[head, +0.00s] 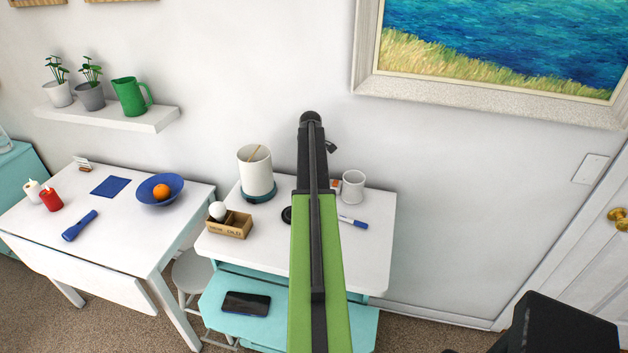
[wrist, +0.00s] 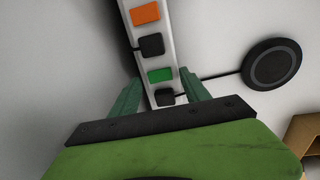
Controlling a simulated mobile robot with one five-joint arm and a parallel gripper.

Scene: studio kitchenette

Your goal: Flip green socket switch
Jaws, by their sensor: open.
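In the wrist view a light grey power strip (wrist: 141,21) runs from the top down to my gripper. It carries an orange switch (wrist: 145,13), a green switch (wrist: 159,75) and two black plugs, one between the switches and one below the green switch. My gripper (wrist: 160,77) is open and empty. Its two teal fingers lie on either side of the strip, with the green switch between their tips. I cannot tell whether they touch the strip. In the head view my arm hides the gripper and most of the strip.
A round black pad (wrist: 272,64) with a cable lies right of the strip. A phone (head: 246,303) lies on the teal shelf below.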

